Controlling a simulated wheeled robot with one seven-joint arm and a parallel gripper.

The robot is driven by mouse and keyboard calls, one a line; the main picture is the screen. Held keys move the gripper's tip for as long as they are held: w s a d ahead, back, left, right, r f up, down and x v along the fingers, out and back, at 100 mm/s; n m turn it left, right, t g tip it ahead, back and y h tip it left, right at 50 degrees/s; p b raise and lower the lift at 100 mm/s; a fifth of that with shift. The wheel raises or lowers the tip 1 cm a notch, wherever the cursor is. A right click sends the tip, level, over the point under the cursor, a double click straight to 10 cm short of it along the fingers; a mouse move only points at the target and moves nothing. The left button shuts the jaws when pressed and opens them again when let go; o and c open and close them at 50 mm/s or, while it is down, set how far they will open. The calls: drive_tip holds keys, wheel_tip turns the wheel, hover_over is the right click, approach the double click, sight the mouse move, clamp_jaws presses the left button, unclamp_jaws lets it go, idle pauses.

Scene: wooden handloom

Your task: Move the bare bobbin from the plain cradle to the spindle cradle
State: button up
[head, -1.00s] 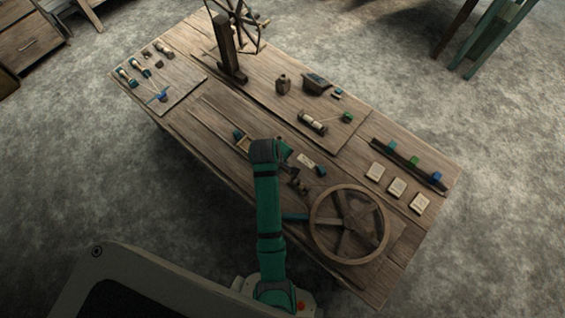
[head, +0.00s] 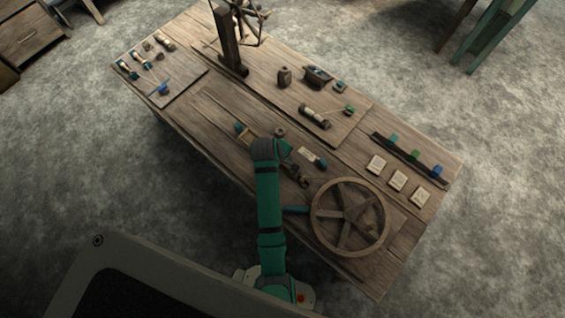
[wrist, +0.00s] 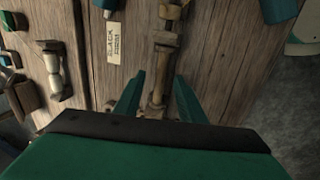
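My gripper (wrist: 157,97) is open in the wrist view, with one teal finger on each side of a slim brown wooden shaft (wrist: 158,86). Gaps show between the shaft and both fingers. The shaft carries no thread and looks like the bare bobbin. It lies in line with turned wooden spindle parts (wrist: 167,38), which also show in the head view (head: 301,181) beside the wheel. I cannot tell whether it rests in a cradle; its lower end is partly hidden by my gripper. In the head view my arm hides the fingertips. A cradle with a pale-wound bobbin (head: 315,116) lies further back.
A label reading BLACK (wrist: 115,43) and a blue-ended piece (head: 320,163) lie nearby. A rack with coloured blocks (head: 412,156) and several pale cards (head: 397,181) lie at the right.

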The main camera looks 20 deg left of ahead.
drive_tip(key=v, duration=1)
drive_tip(key=shift+r, duration=0.4)
drive_tip(key=shift+f, duration=0.15)
